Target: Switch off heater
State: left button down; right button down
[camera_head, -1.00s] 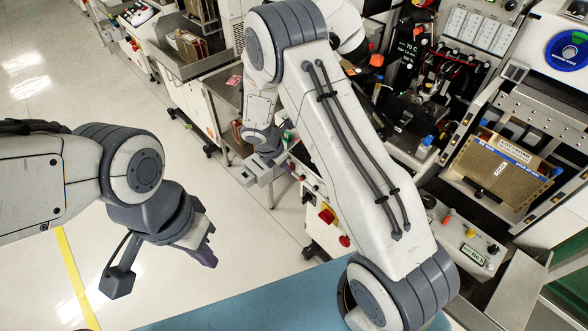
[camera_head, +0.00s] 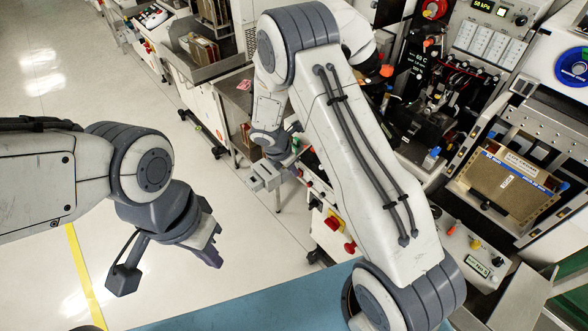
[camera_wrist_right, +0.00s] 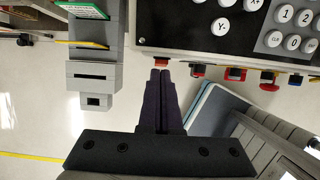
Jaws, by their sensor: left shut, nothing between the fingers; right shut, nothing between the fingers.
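A black display (camera_head: 419,66) on the bonding machine shows a temperature that looks like 60 C, in small print. I cannot tell which control is the heater's. The wrist view shows a row of coloured controls along the front edge of a dark keypad panel (camera_wrist_right: 190,38). My right gripper (camera_wrist_right: 160,72) is shut and empty, its dark fingertips just below or at a red button (camera_wrist_right: 154,61); contact is unclear. In the head view my right arm hides much of that area. My left gripper (camera_head: 213,252) is shut and empty, over the floor at left, away from the machine.
A grey block (camera_wrist_right: 93,72) with green and yellow pieces stands left of my right fingers. A red knob on a yellow plate (camera_head: 334,222) sits on the machine's front. A blue mat (camera_head: 260,300) lies at the bottom. The floor at left is open.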

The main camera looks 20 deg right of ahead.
jog(key=s+a+r, duration=0.3)
jog(key=a+r, duration=0.5)
jog(key=a, duration=0.1)
jog(key=shift+s+r, duration=0.3)
jog(key=shift+r, duration=0.05)
